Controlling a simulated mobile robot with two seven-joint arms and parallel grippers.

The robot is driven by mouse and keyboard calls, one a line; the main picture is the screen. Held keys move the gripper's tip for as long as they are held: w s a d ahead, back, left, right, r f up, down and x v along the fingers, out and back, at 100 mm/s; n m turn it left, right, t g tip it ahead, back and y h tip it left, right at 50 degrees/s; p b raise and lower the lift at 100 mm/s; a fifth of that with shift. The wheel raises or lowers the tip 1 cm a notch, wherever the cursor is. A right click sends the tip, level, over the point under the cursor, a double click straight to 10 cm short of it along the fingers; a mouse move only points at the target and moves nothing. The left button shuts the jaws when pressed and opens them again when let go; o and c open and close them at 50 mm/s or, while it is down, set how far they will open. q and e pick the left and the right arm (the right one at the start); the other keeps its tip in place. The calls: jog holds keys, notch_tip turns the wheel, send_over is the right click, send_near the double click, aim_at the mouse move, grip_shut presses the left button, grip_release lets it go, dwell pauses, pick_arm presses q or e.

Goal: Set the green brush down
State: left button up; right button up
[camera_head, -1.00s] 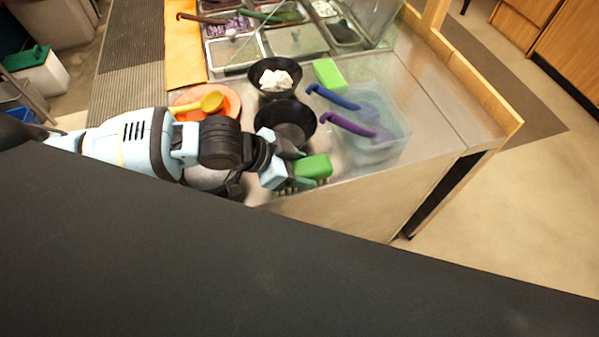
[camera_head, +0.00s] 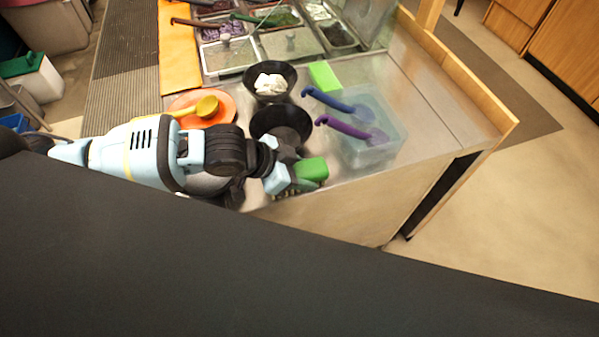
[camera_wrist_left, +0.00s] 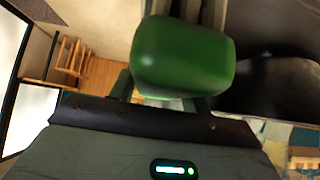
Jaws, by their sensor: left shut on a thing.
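The green brush (camera_head: 313,169) is held in my left gripper (camera_head: 296,178) at the front edge of the metal counter. Its rounded green body fills the upper middle of the left wrist view (camera_wrist_left: 183,57), between the fingers of the gripper. My left gripper is shut on it. The brush is beside and in front of the near black bowl (camera_head: 281,121). I cannot tell whether its underside touches the counter. My right gripper is not in view.
A clear container (camera_head: 375,153) with blue and purple ladles stands right of the bowls. A black bowl with white contents (camera_head: 269,80), a green block (camera_head: 324,76) and an orange plate (camera_head: 222,104) are behind. Topping pans (camera_head: 229,55) line the back. The counter's right part is clear.

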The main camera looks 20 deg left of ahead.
pick_arm(q)
jog(key=shift+r, duration=0.55)
notch_tip(320, 180, up, 2)
jog(key=shift+r, duration=0.1)
jog(key=s+r+p, duration=0.1)
jog(key=s+p, duration=0.1)
jog(key=s, duration=1.4)
jog(key=shift+a+r, duration=0.35)
jog(key=shift+a, duration=0.05)
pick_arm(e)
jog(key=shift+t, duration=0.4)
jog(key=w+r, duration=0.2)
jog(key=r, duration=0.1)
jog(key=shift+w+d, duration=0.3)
